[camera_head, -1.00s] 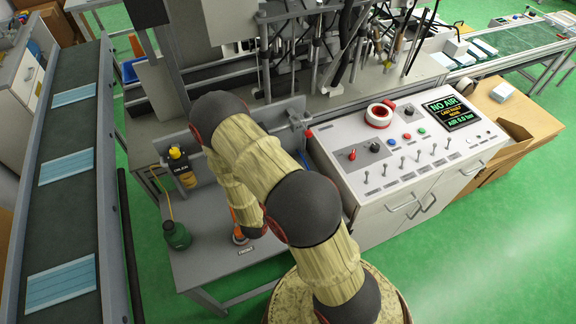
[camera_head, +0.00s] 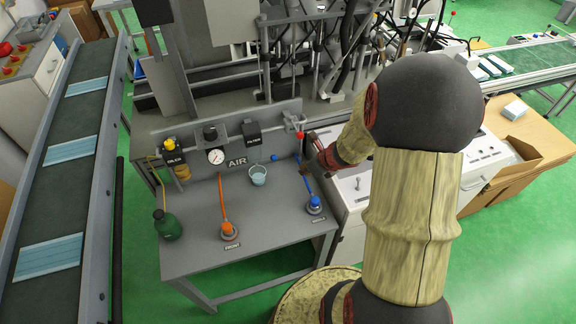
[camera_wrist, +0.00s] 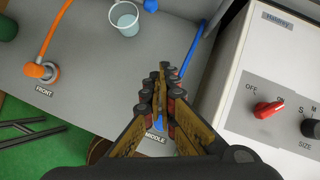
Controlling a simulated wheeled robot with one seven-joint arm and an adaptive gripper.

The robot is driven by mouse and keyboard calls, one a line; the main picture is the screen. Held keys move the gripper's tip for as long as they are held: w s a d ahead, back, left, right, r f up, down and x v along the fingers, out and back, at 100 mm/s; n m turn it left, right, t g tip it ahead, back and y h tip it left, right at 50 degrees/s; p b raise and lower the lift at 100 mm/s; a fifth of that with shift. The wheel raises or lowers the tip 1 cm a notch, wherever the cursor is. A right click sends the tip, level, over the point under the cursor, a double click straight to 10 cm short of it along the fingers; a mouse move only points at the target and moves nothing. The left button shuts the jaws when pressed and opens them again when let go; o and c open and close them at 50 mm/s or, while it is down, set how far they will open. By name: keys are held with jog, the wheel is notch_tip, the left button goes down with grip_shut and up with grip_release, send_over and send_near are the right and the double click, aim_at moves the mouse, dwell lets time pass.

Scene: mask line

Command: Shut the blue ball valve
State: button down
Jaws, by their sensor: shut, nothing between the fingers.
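A blue fitting (camera_head: 315,202) stands on a round base at the right of the grey bench, by the MIDDLE label, with a blue hose (camera_head: 306,180) running up from it. A small blue piece (camera_head: 275,157) sits at the foot of the AIR panel. I cannot tell which blue part is the valve's handle. My gripper (camera_head: 318,150) is at the bench's right end near the white console. In the wrist view my gripper (camera_wrist: 165,72) is shut and empty above the bench, beside the blue hose (camera_wrist: 192,48), and covers most of the blue fitting (camera_wrist: 158,124).
An orange fitting (camera_head: 227,229) with an orange hose stands by the FRONT label. The console's red knob (camera_wrist: 268,109) is close right of my gripper.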

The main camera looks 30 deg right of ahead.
aim_at(267, 159)
jog(key=w+a+f+b, duration=0.1)
jog(key=w+f+b, duration=0.1)
jog(key=w, duration=0.3)
jog(key=w+a+f+n+t+y+b, duration=0.1)
jog(key=w+f+b, duration=0.1)
jog(key=w, duration=0.3)
jog(key=shift+a+f+b, duration=0.3)
jog(key=shift+f+b, duration=0.05)
jog(key=shift+b, duration=0.15)
jog(key=shift+w+d+f, duration=0.1)
jog(key=shift+w+d, duration=0.2)
jog(key=shift+w, duration=0.55)
jog(key=shift+s+a+b, duration=0.3)
jog(key=shift+s+a, duration=0.2)
jog(key=shift+a, duration=0.15)
